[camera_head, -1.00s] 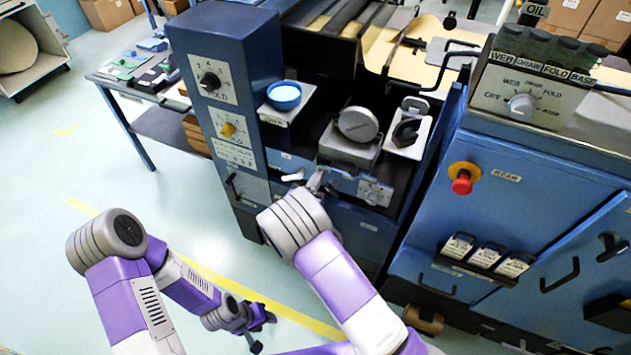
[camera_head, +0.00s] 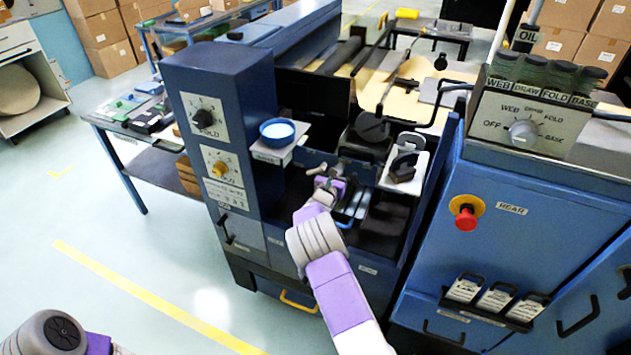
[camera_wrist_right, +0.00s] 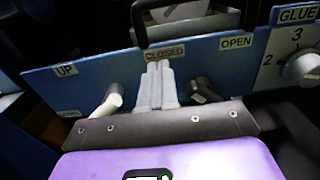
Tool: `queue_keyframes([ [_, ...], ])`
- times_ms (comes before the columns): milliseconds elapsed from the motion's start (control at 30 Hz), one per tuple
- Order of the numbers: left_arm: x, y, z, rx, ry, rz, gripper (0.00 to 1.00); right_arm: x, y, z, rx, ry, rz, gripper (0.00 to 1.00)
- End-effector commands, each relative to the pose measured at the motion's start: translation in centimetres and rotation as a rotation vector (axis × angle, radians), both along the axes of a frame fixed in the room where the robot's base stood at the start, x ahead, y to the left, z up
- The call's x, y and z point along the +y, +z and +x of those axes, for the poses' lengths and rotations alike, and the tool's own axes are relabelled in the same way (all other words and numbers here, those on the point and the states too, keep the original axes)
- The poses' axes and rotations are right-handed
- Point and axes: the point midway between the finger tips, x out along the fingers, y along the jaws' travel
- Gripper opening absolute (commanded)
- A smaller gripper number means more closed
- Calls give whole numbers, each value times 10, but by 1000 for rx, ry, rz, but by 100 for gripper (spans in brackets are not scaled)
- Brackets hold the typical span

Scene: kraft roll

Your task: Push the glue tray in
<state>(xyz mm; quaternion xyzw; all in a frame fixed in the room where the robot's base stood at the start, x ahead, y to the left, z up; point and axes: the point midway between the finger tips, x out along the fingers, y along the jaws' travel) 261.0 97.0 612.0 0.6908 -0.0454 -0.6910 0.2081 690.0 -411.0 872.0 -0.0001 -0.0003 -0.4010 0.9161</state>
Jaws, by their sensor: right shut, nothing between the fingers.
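The glue tray's blue front panel (camera_wrist_right: 205,62) crosses the right wrist view, with UP, CLOSED, OPEN and GLUE labels and a numbered dial (camera_wrist_right: 302,68). My right gripper (camera_wrist_right: 157,72) is shut and empty, its tips at the panel just under the CLOSED label. I cannot tell whether they touch it. A pale lever (camera_wrist_right: 108,103) is left of the fingers and a dark one (camera_wrist_right: 203,88) right. In the head view my right gripper (camera_head: 325,173) reaches into the machine's bay; the panel there is largely hidden in shadow and behind the gripper. My left gripper is out of view.
A blue cup (camera_head: 277,132) stands on a small shelf beside the dial column (camera_head: 205,115). The cabinet with a red button (camera_head: 466,217) stands to the right. Floor at left is clear.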

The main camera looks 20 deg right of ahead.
Motion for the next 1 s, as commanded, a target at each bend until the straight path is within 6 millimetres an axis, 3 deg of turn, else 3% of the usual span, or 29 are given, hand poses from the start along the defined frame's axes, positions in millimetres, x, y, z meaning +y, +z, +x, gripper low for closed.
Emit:
queue_keyframes([
  [167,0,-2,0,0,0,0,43,-14,1,0,-1,-12,-1,0],
  [567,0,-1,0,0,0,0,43,-13,5,0,-5,-11,-6,0],
  [667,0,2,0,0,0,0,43,-4,6,-2,-5,-7,-5,0],
  [833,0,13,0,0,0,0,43,29,6,-12,0,7,-1,0],
  [1000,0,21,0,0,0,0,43,58,4,-36,4,10,1,0],
])
